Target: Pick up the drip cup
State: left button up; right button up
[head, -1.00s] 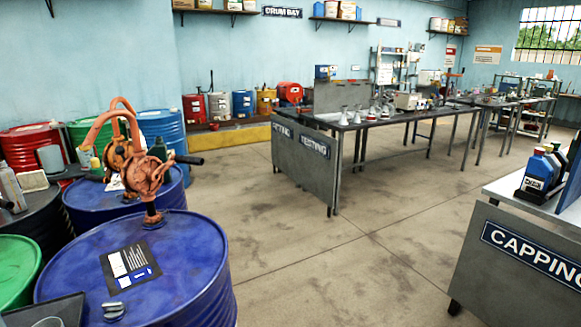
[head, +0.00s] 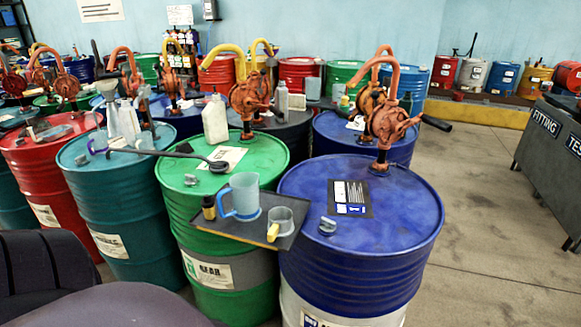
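A small grey see-through cup with a yellow handle (head: 283,221), which looks like the drip cup, stands upright on a dark tray (head: 225,232) between the green and blue drums. A taller clear jug with a blue handle (head: 243,193) stands just left of it on the same tray. A small dark bottle with a yellowish label (head: 209,208) is at the tray's left end. Neither of my grippers shows in the head view.
A blue drum (head: 370,235) with a red hand pump (head: 390,125) is right of the tray. A green drum (head: 200,262) is behind and below it. A long-handled black tool (head: 170,153) lies across the drum tops. Open floor (head: 480,200) lies to the right.

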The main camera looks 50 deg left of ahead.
aim_at(281, 224)
jog(key=u, duration=1.5)
